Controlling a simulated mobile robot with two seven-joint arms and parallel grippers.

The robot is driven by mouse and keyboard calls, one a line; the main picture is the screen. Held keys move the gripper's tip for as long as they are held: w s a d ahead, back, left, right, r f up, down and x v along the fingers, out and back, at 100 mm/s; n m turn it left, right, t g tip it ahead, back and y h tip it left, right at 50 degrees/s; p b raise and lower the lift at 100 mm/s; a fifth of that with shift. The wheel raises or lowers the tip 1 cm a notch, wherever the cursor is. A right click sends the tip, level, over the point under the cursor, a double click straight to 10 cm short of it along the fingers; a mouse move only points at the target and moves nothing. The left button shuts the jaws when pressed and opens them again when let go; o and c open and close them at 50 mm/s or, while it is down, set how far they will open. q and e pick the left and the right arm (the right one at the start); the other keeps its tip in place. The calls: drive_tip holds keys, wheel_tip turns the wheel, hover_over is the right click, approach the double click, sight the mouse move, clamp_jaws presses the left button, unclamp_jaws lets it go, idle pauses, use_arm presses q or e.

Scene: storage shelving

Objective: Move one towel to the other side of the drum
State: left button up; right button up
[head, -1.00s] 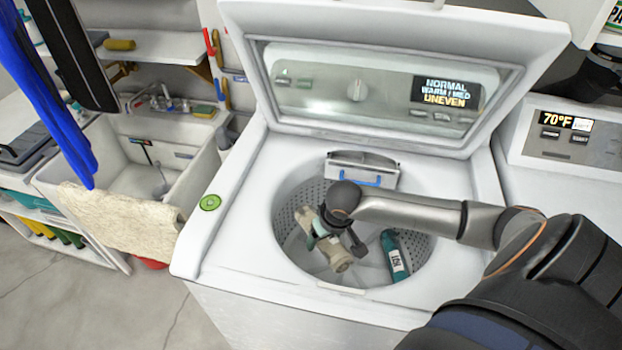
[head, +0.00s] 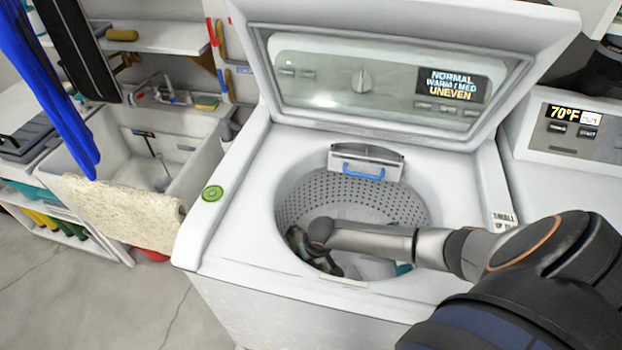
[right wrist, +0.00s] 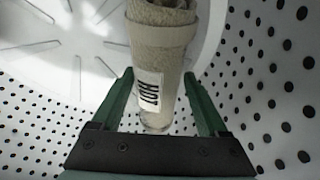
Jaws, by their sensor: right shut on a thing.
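The washer's open drum (head: 350,200) has a perforated grey wall. My right gripper (head: 316,258) reaches into its left, near part. In the right wrist view, the green fingers of my right gripper (right wrist: 158,76) are shut on a rolled beige towel (right wrist: 160,38) with a white printed label. The drum's pale floor and dotted wall surround it there. In the head view my gripper and the drum's near rim hide most of the beige towel. A sliver of a teal roll (head: 403,268) shows at the drum's right, behind my forearm. My left gripper is out of view.
The washer lid (head: 400,20) stands open. A dispenser with a blue handle (head: 363,168) sits at the drum's back rim. A green round badge (head: 212,193) is on the left deck. A sink (head: 145,150) with a beige cloth (head: 125,212) stands left; another machine (head: 565,130) stands right.

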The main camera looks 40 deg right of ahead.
drive_tip(key=shift+f, duration=0.6)
drive_tip(key=shift+f+b, duration=0.35)
drive_tip(key=shift+f, duration=0.25)
drive_tip(key=o, duration=1.5)
